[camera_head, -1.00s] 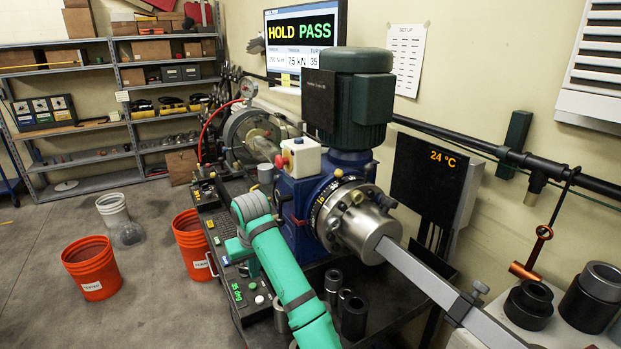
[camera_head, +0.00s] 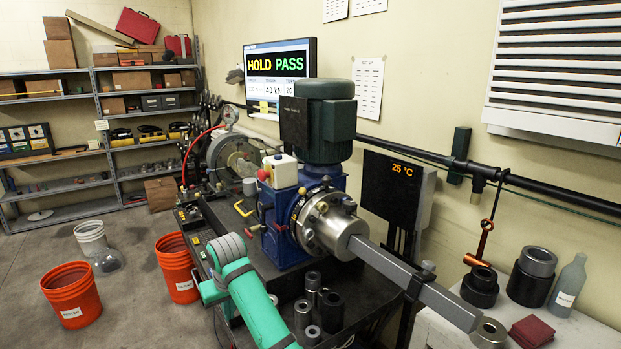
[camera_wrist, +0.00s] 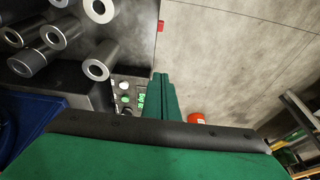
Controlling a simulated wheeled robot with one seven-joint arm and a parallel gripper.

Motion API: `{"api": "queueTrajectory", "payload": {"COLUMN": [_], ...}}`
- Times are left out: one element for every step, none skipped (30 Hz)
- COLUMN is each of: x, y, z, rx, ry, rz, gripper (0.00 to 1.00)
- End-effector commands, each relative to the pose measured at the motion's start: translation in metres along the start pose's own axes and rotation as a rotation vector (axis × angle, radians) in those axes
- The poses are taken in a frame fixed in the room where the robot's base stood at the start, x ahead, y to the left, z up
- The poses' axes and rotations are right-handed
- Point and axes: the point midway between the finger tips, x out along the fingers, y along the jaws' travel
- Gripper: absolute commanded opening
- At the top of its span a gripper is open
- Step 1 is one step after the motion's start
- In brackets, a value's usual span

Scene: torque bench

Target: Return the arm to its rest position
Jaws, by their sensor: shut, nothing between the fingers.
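My gripper (camera_wrist: 161,82) shows in the wrist view as two green fingers pressed together, with nothing between them. They hang above the bench edge and the concrete floor, apart from any object. In the head view my teal arm reaches up from the bottom centre beside the bench's front edge. The gripper's fingertips cannot be made out there. The torque bench (camera_head: 282,240), with its blue gearbox and green motor, stands just behind the arm. The bench screen (camera_head: 283,72) reads HOLD PASS.
Steel sockets stand on the dark bench top and show in the wrist view (camera_wrist: 98,69). A long grey bar (camera_head: 425,290) juts right from the bench's spindle. Orange buckets (camera_head: 72,300) (camera_head: 176,270) stand on the floor at left. A white table (camera_head: 450,318) holds dark sockets at right.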

Motion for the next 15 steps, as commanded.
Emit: {"api": "queueTrajectory", "payload": {"x": [0.006, 0.01, 0.015, 0.018, 0.022, 0.027, 0.032, 0.036, 0.042, 0.046, 0.051, 0.059, 0.064, 0.07, 0.079], "y": [-0.004, -0.006, -0.009, -0.011, -0.013, -0.016, -0.018, -0.021, -0.024, -0.027, -0.03, -0.034, -0.037, -0.041, -0.047], "z": [0.002, 0.003, 0.003, 0.004, 0.005, 0.006, 0.008, 0.009, 0.01, 0.012, 0.013, 0.016, 0.018, 0.02, 0.024], "rx": [0.0, 0.001, 0.003, 0.004, 0.006, 0.008, 0.01, 0.012, 0.015, 0.018, 0.021, 0.027, 0.031, 0.036, 0.043], "ry": [0.008, 0.014, 0.023, 0.03, 0.037, 0.047, 0.054, 0.061, 0.073, 0.081, 0.092, 0.104, 0.117, 0.129, 0.147], "rz": [-0.01, -0.016, -0.023, -0.029, -0.035, -0.042, -0.048, -0.054, -0.064, -0.071, -0.079, -0.09, -0.098, -0.108, -0.122], "gripper": [0.0, 0.0, 0.0, 0.0, 0.0, 0.0, 0.0, 0.0, 0.0, 0.0, 0.0, 0.0, 0.0, 0.0, 0.0]}}
